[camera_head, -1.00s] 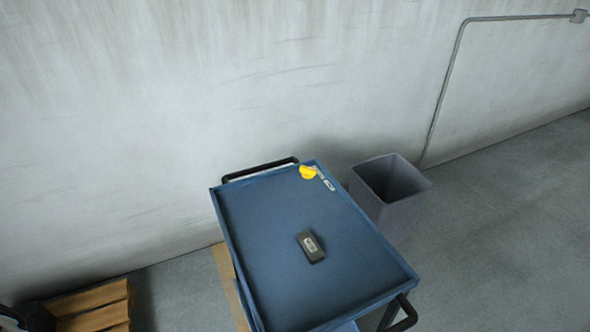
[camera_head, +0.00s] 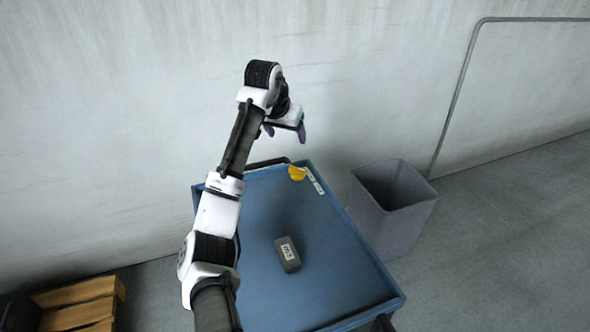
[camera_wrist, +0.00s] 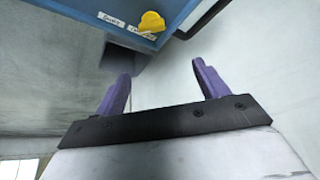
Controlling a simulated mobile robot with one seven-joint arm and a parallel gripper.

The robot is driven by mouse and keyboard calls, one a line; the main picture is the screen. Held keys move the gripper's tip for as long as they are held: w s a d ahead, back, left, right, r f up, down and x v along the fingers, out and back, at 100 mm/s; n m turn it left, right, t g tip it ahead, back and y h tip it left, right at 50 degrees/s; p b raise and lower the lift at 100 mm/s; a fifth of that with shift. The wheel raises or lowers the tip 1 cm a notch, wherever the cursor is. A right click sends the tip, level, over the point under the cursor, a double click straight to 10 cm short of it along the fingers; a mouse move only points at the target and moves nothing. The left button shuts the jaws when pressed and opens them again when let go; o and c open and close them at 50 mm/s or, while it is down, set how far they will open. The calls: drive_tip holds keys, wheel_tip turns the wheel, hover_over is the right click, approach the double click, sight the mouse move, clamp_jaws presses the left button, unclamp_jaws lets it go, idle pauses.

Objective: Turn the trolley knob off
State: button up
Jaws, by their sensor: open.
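The yellow knob (camera_head: 297,173) sits at the far end of the blue trolley top (camera_head: 330,265), beside small white labels (camera_head: 314,181). It also shows at the top of the wrist view (camera_wrist: 151,22), with two labels to its left and below it. My gripper (camera_head: 285,133) is above the far end of the trolley, apart from the knob. Its two purple fingers (camera_wrist: 160,80) are spread with nothing between them. The label wording is too small to read surely.
A dark box with a pale label (camera_head: 287,254) lies on the trolley top. A grey bin (camera_head: 395,215) stands right of the trolley. A wooden pallet (camera_head: 80,303) is on the floor at lower left. The wall is close behind the trolley.

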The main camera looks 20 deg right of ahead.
sight(297, 168)
drive_tip(key=shift+g+y, duration=0.4)
drive_tip(key=shift+g, duration=0.1)
drive_tip(key=x, duration=1)
drive_tip(key=s+x, duration=0.1)
drive_tip(key=x, duration=0.4)
drive_tip(key=shift+s+d+f+p, duration=0.1)
drive_tip(key=shift+s+d+p, duration=0.05)
drive_tip(key=shift+p, duration=0.2)
drive_tip(key=c, duration=1)
